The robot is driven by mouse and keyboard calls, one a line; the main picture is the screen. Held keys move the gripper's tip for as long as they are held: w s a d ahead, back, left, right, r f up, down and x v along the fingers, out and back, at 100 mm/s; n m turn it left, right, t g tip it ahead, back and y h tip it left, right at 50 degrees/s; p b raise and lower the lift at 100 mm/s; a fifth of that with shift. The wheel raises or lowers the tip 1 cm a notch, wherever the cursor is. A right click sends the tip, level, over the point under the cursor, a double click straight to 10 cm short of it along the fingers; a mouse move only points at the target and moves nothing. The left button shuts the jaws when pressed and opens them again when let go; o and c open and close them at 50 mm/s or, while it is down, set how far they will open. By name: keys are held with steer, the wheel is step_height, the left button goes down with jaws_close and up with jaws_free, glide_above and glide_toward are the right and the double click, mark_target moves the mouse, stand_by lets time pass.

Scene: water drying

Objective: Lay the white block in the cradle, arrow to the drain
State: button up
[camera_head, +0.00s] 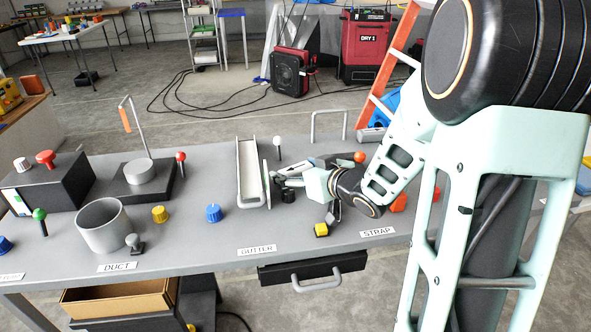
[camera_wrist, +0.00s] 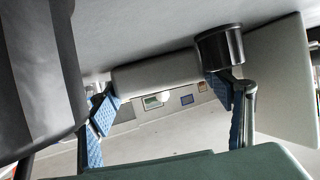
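My gripper (camera_head: 279,188) is low over the bench, just right of the pale U-shaped channel (camera_head: 249,172) behind the GUTTER label. In the wrist view my gripper (camera_wrist: 163,92) has its two blue-padded fingers wide apart. A pale grey bar (camera_wrist: 155,72) spans the view beyond the fingertips, with no clear grip on it. A dark cylinder (camera_wrist: 220,46) and a flat pale panel (camera_wrist: 285,85) are by the right finger. A thin upright grey plate (camera_head: 266,180) stands between channel and gripper. I cannot make out a white block or an arrow for certain.
On the bench (camera_head: 190,240), a grey cup (camera_head: 104,226), a blue knob (camera_head: 213,213), a yellow knob (camera_head: 160,214) and a black box (camera_head: 48,182) stand to the left. A yellow-topped block (camera_head: 321,230) is near the front. A wire arch (camera_head: 329,117) stands behind.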

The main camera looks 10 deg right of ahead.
steer(key=shift+o, duration=1.1)
steer(key=shift+r, duration=0.15)
